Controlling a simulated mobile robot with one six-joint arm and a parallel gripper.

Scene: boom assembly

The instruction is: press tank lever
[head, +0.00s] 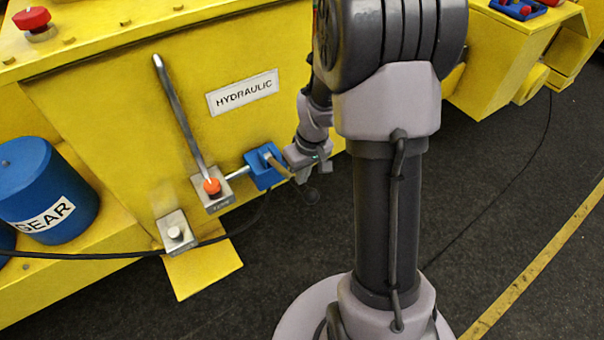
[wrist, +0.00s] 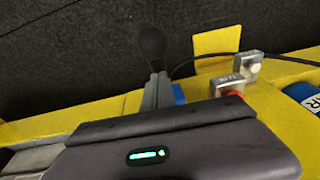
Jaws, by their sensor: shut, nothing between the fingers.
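A blue valve block (head: 264,165) sits low on the yellow machine's side. A lever (head: 277,166) runs out from it, and a dark ball knob (head: 311,194) shows near its outer end. The ball knob is also in the wrist view (wrist: 151,43), just beyond the fingertips. My gripper (wrist: 158,77) is shut and empty, pointing at the knob. I cannot tell whether it touches it. The block shows as a blue sliver beside the fingers (wrist: 179,93). In the head view my wrist hides part of the lever's surroundings.
A long metal lever (head: 178,112) rises left of the HYDRAULIC label (head: 243,92). A red knob (head: 212,186) on a grey block and another grey block (head: 176,232) stand nearby. A blue GEAR drum (head: 45,185) is at left. A black cable (head: 105,256) crosses low.

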